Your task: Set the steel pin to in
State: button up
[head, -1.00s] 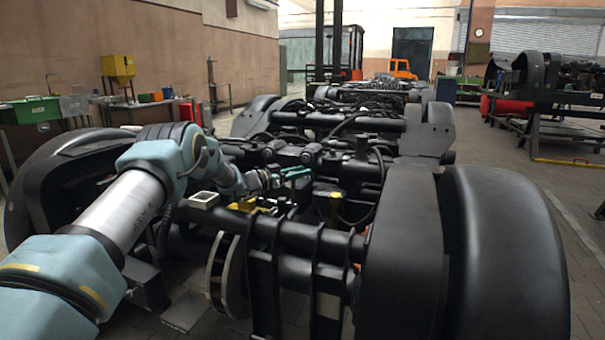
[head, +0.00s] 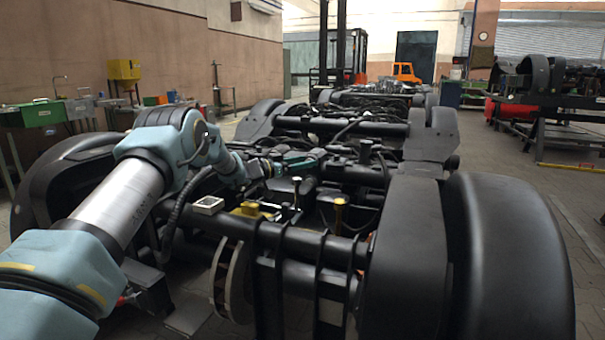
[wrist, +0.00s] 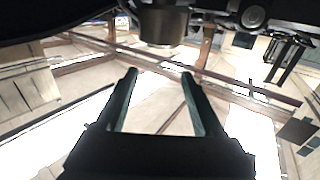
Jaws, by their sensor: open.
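A small upright pin with a pale steel-looking head (head: 297,183) stands on the near part of the bogie, right of a yellow block (head: 250,210). It is too small to tell how deep it sits. My gripper (head: 316,158) is above and beyond it in the head view, with teal fingers pointing right. In the wrist view my gripper (wrist: 159,74) is open, with nothing between its two fingers. A dark cylindrical part (wrist: 163,25) lies just beyond the fingertips in that view; I cannot tell what it is.
A brass-coloured knob on a post (head: 340,204) stands right of the pin. A small white-topped box (head: 207,205) sits left of the yellow block. Black bogie tubes and a large wheel cover (head: 510,250) surround the area.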

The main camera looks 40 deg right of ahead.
jog(key=shift+r, duration=2.3)
